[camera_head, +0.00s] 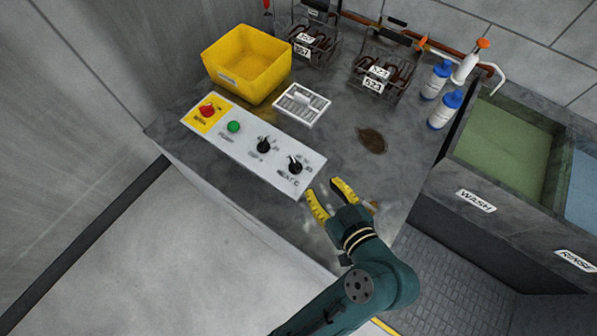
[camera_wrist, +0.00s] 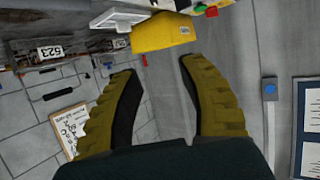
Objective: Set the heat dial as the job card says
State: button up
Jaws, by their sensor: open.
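The heat dial (camera_head: 295,166) is a black knob with a white pointer mark at the right end of the white control panel (camera_head: 222,135); its scale is too small to read. A similar black dial (camera_head: 264,146) sits left of it. My gripper (camera_head: 323,186) is open and empty, just right of the panel's right end and apart from the heat dial. In the wrist view its fingers (camera_wrist: 158,67) are spread with nothing between them. A handwritten card on a brown board (camera_wrist: 70,128), possibly the job card, shows at the lower left of the wrist view; its text is not legible.
A green button (camera_head: 233,127) and a red stop button (camera_head: 207,110) share the panel. Behind are a yellow bin (camera_head: 247,66), a white tray (camera_head: 301,103) and wire racks (camera_head: 383,72). Blue-and-white bottles (camera_head: 436,80) and the wash basin (camera_head: 502,138) stand right. The bench front is mostly clear.

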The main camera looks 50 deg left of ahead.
jog(key=b, duration=0.3)
send_near(298, 168)
jog(key=b+x, duration=0.5)
jog(key=x, duration=0.6)
jog(key=shift+d, duration=0.1)
jog(key=shift+w+a+f, duration=0.15)
jog(key=shift+a, duration=0.4)
jog(key=shift+o, duration=0.2)
jog(key=shift+d, duration=0.1)
grip_shut()
